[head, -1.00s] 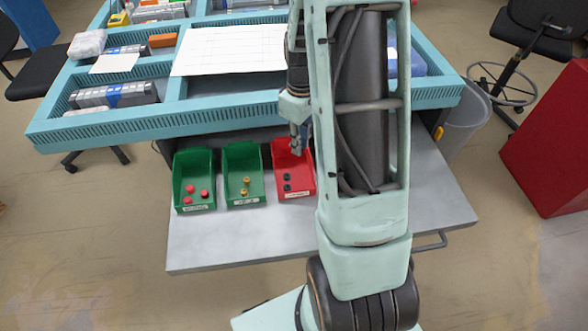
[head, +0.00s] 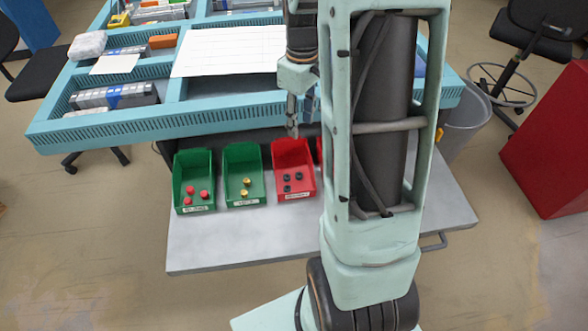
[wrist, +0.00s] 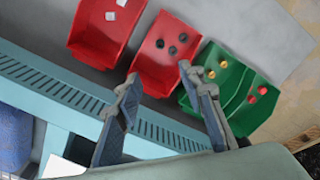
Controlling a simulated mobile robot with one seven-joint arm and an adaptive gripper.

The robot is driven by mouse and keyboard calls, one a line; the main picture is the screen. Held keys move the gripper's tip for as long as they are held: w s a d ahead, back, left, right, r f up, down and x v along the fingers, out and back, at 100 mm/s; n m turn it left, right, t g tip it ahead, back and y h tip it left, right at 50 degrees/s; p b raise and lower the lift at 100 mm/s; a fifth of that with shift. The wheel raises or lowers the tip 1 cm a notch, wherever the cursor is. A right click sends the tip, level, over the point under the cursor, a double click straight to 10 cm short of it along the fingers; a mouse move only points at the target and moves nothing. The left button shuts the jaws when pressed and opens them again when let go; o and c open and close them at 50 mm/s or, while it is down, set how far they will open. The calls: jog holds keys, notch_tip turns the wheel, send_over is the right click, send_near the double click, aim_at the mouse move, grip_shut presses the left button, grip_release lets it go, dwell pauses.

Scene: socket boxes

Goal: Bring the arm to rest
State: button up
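My gripper (head: 292,122) is at the back edge of a red box (head: 292,152), above it in the head view. In the wrist view my gripper (wrist: 160,76) has its two fingers well apart with nothing between them. The red box (wrist: 155,72) holds three black pieces (wrist: 172,49), which lie clear of the fingers. My arm stands in front of the right part of the shelf in the head view and hides what is there.
Two green boxes (head: 194,165) with red and yellow pieces stand left of the red box. A second red box (wrist: 90,45) with white pieces shows in the wrist view. The blue slotted workbench edge (head: 180,122) overhangs behind the boxes. The grey shelf front (head: 260,240) is bare.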

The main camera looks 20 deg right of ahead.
notch_tip(320, 180, up, 4)
jog(key=shift+f, duration=0.2)
dwell(0.3)
